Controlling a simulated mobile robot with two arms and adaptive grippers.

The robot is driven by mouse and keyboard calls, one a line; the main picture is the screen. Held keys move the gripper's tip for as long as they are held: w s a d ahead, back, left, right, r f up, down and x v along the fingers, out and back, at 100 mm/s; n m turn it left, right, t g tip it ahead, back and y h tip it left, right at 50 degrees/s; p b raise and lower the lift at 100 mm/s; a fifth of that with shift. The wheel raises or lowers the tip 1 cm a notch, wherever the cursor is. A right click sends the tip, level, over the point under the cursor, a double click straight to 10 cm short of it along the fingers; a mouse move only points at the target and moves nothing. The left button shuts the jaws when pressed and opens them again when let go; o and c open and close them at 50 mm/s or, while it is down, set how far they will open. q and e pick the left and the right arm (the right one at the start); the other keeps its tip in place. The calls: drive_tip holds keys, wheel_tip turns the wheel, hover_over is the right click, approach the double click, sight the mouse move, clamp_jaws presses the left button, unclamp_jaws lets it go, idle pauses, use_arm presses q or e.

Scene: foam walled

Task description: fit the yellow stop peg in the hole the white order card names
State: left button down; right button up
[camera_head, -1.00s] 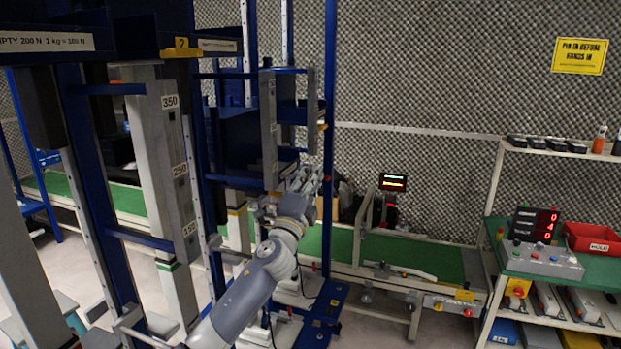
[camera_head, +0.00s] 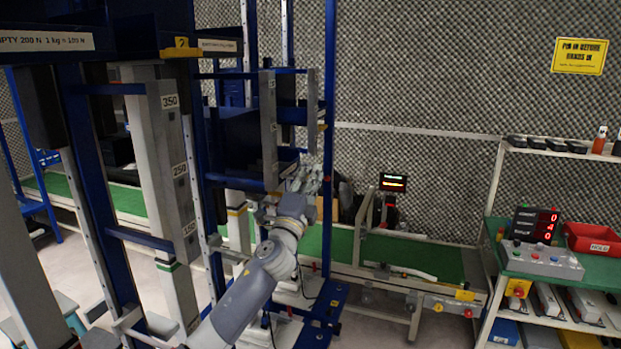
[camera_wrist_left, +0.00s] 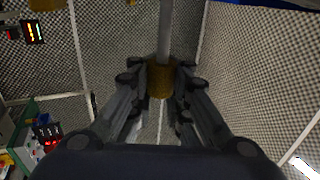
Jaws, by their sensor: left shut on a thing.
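My left gripper (camera_head: 310,180) is raised beside a grey upright with small labels (camera_head: 269,130) on the blue frame. In the left wrist view its fingers (camera_wrist_left: 160,88) are shut on the yellow stop peg (camera_wrist_left: 160,82), a dull yellow cylinder. A grey rod runs up the picture from the peg. The peg is too small to make out in the head view. I cannot make out a hole at the peg or a readable white order card. My right gripper is not in view.
A grey column labelled 350, 250 and 150 (camera_head: 170,150) stands at the left between blue posts. A blue post (camera_head: 329,140) rises just right of my gripper. A green conveyor (camera_head: 425,256) lies behind. At right, a bench holds a red display (camera_head: 535,225) and red bin (camera_head: 592,238).

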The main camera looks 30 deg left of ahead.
use_arm(q)
drive_tip(key=shift+s+a, duration=0.2)
drive_tip(key=shift+a, duration=0.6)
drive_tip(key=shift+s+a, duration=0.2)
drive_tip(key=shift+a, duration=0.55)
drive_tip(key=c, duration=1.4)
unclamp_jaws()
drive_tip(key=shift+v, duration=3.8)
